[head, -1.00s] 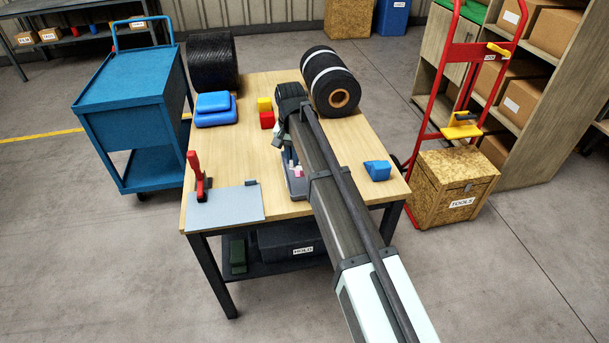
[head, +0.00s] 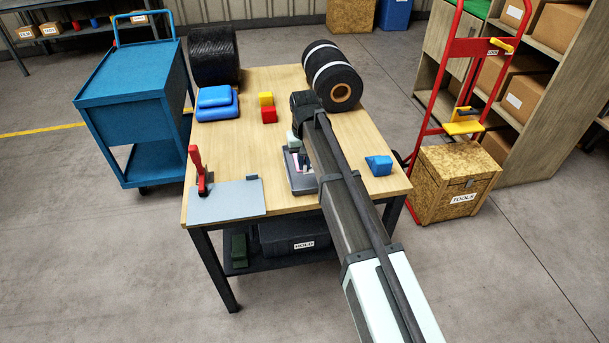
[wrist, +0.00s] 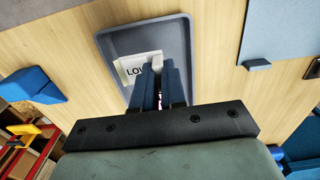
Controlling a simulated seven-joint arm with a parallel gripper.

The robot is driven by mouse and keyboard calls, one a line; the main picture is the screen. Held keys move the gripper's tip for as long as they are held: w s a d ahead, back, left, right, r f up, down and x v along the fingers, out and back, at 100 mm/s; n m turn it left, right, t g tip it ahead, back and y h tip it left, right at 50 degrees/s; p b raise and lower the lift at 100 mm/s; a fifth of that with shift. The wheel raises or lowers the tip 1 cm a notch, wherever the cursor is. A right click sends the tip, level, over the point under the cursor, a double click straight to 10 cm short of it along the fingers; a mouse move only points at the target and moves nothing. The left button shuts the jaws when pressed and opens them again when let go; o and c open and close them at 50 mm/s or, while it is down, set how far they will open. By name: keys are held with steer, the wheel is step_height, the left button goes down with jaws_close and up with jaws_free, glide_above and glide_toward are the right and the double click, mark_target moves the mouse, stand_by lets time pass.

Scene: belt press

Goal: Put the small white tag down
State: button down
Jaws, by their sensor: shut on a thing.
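My gripper (wrist: 158,72) points down over a shallow grey tray (wrist: 106,45), its two dark blue fingers close together. In the head view the tray (head: 302,188) lies on the wooden table, partly behind my arm, and the fingertips are hard to make out.
A blue block (head: 378,165) lies right of the tray. A grey plate (head: 226,202) with a red upright handle (head: 197,170) is at the left. Red (head: 269,115) and yellow (head: 265,99) blocks and black rolls (head: 333,78) stand farther back. The table's middle left is clear.

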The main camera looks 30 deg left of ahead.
mark_target(304, 184)
steer(key=shift+f, duration=3.2)
steer(key=c, duration=1.2)
jaws_free()
steer(key=shift+f, duration=0.15)
step_height(304, 184, up, 12)
steer(key=shift+r, duration=0.2)
